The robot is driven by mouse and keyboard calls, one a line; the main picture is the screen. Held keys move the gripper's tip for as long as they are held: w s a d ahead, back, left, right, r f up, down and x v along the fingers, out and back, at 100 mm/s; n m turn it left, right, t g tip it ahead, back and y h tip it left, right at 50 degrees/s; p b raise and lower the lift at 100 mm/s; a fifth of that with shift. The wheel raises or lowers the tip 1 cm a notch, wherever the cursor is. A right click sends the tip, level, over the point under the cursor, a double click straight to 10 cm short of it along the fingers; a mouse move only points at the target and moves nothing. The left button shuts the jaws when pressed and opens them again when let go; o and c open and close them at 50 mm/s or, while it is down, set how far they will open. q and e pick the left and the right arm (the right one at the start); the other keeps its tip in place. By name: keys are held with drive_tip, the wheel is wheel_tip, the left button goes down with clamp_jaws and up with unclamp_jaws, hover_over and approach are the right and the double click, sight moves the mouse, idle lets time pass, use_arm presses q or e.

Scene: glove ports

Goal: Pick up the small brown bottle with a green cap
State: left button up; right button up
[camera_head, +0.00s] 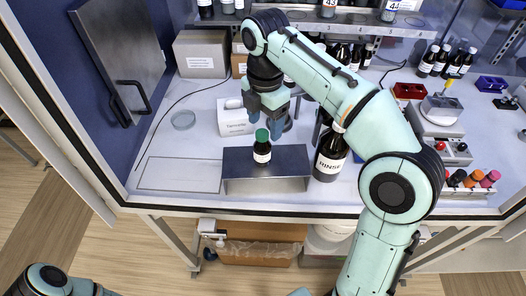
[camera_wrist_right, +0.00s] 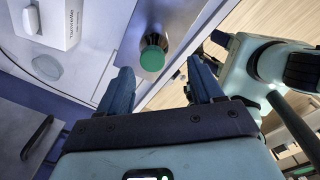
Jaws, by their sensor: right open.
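The small brown bottle (camera_head: 262,152) with a green cap and white label stands upright by a grey metal step (camera_head: 285,184) near the front of the worktop. In the right wrist view the green cap (camera_wrist_right: 152,58) shows between and beyond the two open fingertips (camera_wrist_right: 160,74), apart from both.
A larger dark RINSE bottle (camera_head: 330,158) stands right of the step. A white box (camera_head: 234,118) and a round glass dish (camera_head: 184,120) lie to the left. Cardboard boxes (camera_head: 202,55) stand behind. The outlined front-left area (camera_head: 180,176) is clear.

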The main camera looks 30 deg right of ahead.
sight(262, 133)
drive_tip(key=f, duration=0.2)
drive_tip(key=w+f+b, duration=0.1)
drive_tip(key=f, duration=0.1)
drive_tip(key=shift+a+f, duration=0.1)
drive_tip(key=shift+f, duration=0.25)
drive_tip(key=shift+s+f, duration=0.15)
drive_tip(key=shift+f, duration=0.05)
use_arm(q)
drive_tip(key=shift+s+f, duration=0.7)
drive_tip(key=shift+f, duration=0.15)
drive_tip(key=shift+w, duration=0.1)
use_arm(e)
clamp_jaws()
